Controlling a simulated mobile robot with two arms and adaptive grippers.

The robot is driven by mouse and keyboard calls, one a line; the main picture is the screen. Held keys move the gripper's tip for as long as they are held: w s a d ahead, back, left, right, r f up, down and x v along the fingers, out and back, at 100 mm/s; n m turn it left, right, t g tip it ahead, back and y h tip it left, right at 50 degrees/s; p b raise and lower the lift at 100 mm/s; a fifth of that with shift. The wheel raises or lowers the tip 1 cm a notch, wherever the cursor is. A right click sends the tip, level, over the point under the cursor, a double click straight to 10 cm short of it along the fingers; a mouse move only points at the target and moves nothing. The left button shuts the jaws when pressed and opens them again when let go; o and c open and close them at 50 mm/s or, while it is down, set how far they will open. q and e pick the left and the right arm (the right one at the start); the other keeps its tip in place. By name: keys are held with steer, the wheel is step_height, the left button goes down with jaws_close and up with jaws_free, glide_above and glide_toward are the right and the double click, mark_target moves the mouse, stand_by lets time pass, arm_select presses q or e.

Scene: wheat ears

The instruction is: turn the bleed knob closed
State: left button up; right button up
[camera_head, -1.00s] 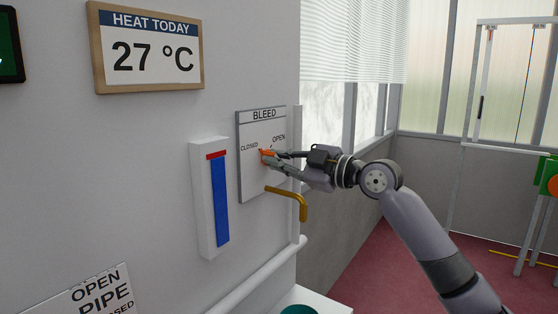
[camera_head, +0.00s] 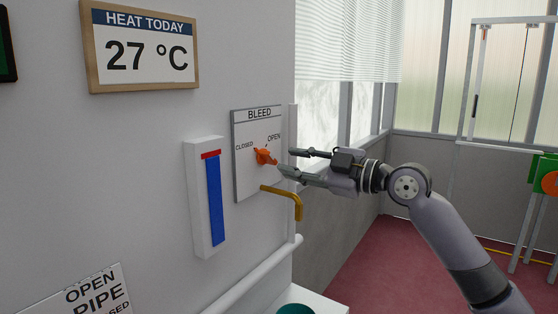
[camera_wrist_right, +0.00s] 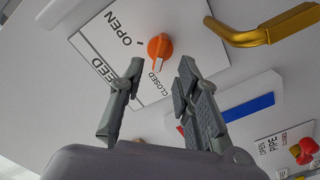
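The orange bleed knob (camera_head: 264,156) sits on a grey-white panel (camera_head: 245,185) marked BLEED, CLOSED and OPEN on the wall. In the head view its grip slants from upper left, on the CLOSED side, to lower right. My left gripper is not in view.
A bent brass pipe (camera_head: 284,191) sticks out below the panel. A blue gauge with a red top (camera_head: 214,200) is on the wall to its left. A white pipe (camera_head: 262,270) runs along the wall below. Free room lies to the right, above the red floor.

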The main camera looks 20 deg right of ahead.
steer(key=v, duration=0.6)
steer(key=shift+s+d, duration=0.1)
steer(key=shift+s, duration=0.05)
